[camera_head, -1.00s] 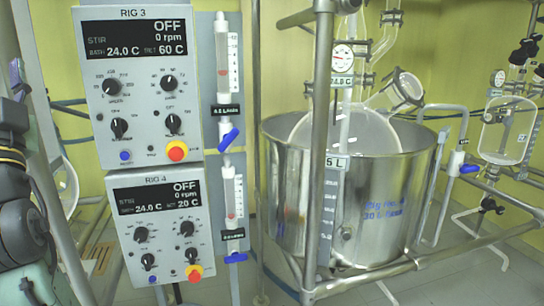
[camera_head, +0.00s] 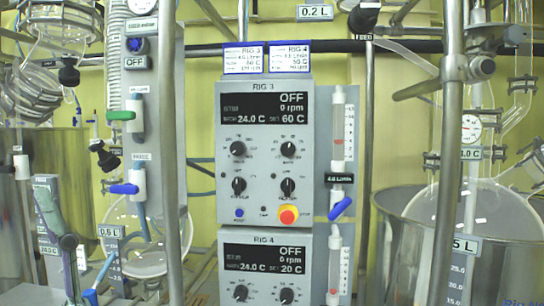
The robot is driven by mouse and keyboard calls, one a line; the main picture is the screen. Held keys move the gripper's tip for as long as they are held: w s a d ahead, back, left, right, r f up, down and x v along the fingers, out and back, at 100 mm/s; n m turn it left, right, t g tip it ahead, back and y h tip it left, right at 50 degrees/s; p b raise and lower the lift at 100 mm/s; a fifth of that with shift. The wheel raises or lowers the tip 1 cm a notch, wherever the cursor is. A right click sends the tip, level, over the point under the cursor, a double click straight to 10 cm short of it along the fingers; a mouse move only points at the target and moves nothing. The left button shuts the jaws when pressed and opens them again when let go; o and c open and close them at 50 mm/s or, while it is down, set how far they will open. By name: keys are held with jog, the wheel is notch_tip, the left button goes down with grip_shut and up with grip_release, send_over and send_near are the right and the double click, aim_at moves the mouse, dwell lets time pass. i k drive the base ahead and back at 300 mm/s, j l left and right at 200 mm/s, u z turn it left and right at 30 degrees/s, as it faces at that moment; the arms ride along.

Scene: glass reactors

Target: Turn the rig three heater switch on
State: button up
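The rig three panel (camera_head: 262,170) is a grey box in the middle of the view, facing me. Its dark display (camera_head: 263,109) reads OFF, 0 rpm, bath 24.0 C and set 60 C. Below are two upper black knobs and two lower ones, a lower left knob (camera_head: 239,186) and a lower right knob (camera_head: 288,187). Their small labels are unreadable, so I cannot tell which is the heater switch.
A red stop button with a yellow collar (camera_head: 288,215) and a blue button (camera_head: 240,213) sit low on the panel. The rig four panel (camera_head: 265,262) is directly below. A flowmeter with a blue valve (camera_head: 341,208) is at its right. Metal posts and glassware flank both sides.

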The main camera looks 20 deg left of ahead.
aim_at(288, 185)
jog(key=i+l+u, duration=0.2)
jog(key=l, duration=0.15)
jog(key=i+l+u, duration=0.2)
jog(key=l, duration=0.2)
jog(key=i+l+u, duration=0.2)
jog(key=l, duration=0.2)
